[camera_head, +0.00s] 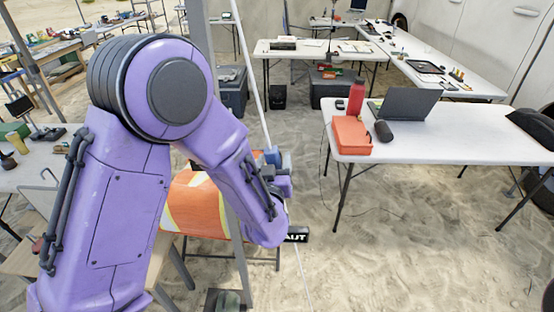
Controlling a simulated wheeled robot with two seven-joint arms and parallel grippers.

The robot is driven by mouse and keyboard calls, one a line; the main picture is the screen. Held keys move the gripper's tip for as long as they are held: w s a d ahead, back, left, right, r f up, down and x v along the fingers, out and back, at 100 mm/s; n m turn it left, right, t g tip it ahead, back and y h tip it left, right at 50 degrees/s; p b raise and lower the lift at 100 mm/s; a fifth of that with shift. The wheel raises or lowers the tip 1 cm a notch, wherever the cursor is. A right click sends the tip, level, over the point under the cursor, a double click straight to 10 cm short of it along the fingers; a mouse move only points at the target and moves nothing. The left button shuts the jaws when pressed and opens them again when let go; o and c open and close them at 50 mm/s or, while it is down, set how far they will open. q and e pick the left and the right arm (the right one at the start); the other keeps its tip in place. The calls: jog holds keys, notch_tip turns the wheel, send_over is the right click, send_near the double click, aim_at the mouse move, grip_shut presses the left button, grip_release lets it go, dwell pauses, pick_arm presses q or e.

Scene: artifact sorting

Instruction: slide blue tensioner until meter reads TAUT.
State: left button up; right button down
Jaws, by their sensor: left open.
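The blue tensioner (272,156) shows as a small blue block on a thin white line that slants down through the middle of the view. My purple left arm comes in from the left and covers much of the scene. My left gripper (284,180) is open, right at the tensioner and just below it; whether the fingers touch it I cannot tell. The black meter (297,236) shows below, with the white letters "AUT" visible; its left part is hidden behind my arm. My right gripper is not in view.
An orange and white fabric (190,205) lies behind my arm, beside a grey upright pole (235,245). A white table (450,140) at the right holds a laptop (408,103), an orange case (351,135) and a red bottle (356,97). Open sand lies at lower right.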

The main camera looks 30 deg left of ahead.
pick_arm(q)
jog(key=p+v, duration=0.1)
jog(key=v, duration=0.7)
jog(key=shift+s+p, duration=0.2)
jog(key=shift+p, duration=0.1)
jog(key=shift+d, duration=0.15)
jog(key=shift+f, duration=0.1)
